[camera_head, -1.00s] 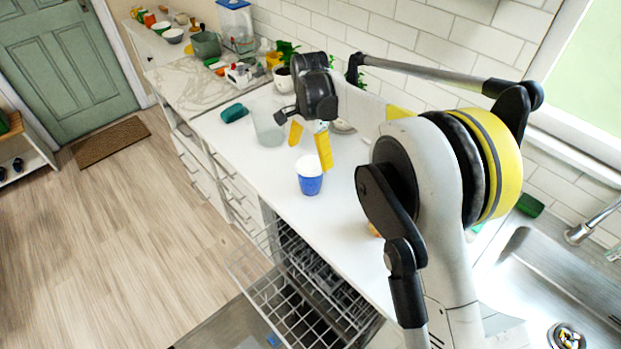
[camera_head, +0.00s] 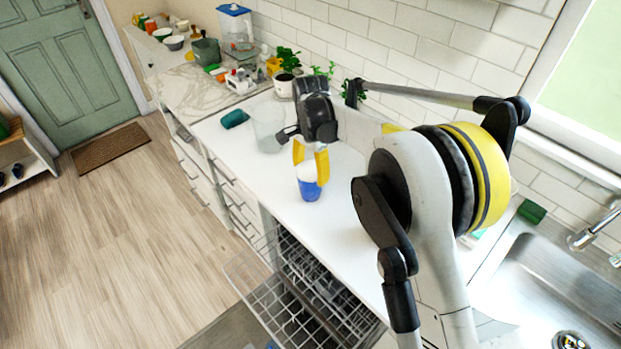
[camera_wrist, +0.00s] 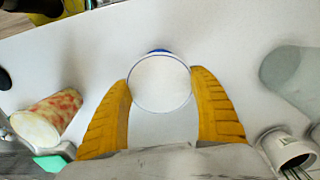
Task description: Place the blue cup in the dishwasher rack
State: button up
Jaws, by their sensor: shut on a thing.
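The blue cup (camera_head: 309,189) has a white upper part and a blue lower part. It stands upright on the white counter in the head view, between my yellow fingers. My gripper (camera_head: 311,172) is shut on the cup near its rim. In the wrist view the cup's round white opening (camera_wrist: 159,82) lies between the fingertips of my gripper (camera_wrist: 160,88), with a sliver of blue at its far edge. The dishwasher rack (camera_head: 290,312) is a wire rack pulled out below the counter's front edge.
A translucent container (camera_head: 267,128) and a teal object (camera_head: 234,118) stand behind the cup. A red-patterned cup (camera_wrist: 48,118) lies left in the wrist view. Potted plants (camera_head: 284,77) line the wall. The sink (camera_head: 560,285) is at right. Counter left of the cup is clear.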

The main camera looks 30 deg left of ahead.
jog(key=shift+r, duration=0.1)
jog(key=shift+r, duration=0.7)
jog(key=w+d+r+p, duration=0.2)
jog(key=d+r, duration=0.7)
jog(key=d, duration=0.2)
jog(key=shift+w+r, duration=0.15)
jog(key=shift+w, duration=0.2)
